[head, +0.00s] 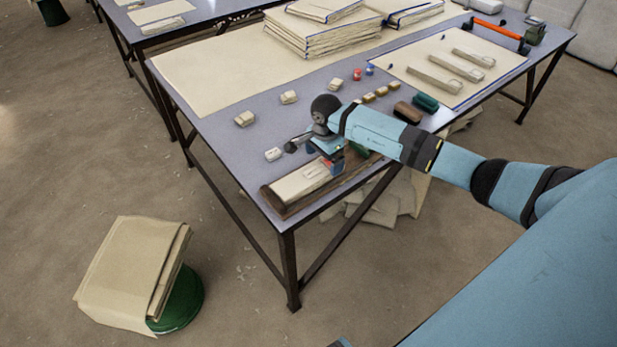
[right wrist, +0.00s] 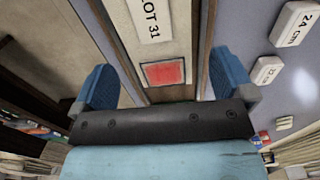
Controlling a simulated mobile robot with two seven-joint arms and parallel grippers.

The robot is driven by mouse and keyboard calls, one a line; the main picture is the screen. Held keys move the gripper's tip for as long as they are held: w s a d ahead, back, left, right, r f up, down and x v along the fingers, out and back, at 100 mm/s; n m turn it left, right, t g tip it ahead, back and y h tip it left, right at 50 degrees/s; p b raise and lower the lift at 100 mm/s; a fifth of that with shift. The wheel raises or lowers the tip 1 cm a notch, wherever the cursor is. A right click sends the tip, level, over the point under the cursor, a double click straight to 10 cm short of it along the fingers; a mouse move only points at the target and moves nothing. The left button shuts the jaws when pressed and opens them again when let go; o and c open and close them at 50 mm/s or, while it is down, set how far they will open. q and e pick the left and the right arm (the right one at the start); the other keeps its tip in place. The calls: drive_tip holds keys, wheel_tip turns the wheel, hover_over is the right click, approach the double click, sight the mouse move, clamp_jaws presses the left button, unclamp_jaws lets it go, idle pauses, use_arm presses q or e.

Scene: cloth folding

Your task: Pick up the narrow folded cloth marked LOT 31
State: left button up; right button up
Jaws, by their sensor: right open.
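The narrow folded cloth (head: 293,187) is pale cream and lies lengthwise in a shallow dark wooden tray (head: 286,213) at the table's near corner. In the right wrist view the cloth (right wrist: 186,62) bears a white LOT 31 label and a red square patch. My right gripper (head: 333,165) is over the far part of the cloth. In the right wrist view my right gripper (right wrist: 160,82) is open, with one blue finger on each side of the cloth's width. Whether the fingers touch the cloth or tray I cannot tell. My left gripper is not in view.
Small pale blocks (head: 245,118) stand on the grey table (head: 215,125) left of the tray. Stacked cloths (head: 320,35) fill the back. A folded cloth (head: 130,265) rests on a green stool (head: 182,302) on the floor.

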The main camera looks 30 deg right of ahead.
drive_tip(key=shift+f, duration=1.3)
drive_tip(key=c, duration=1)
drive_tip(key=shift+r, duration=0.15)
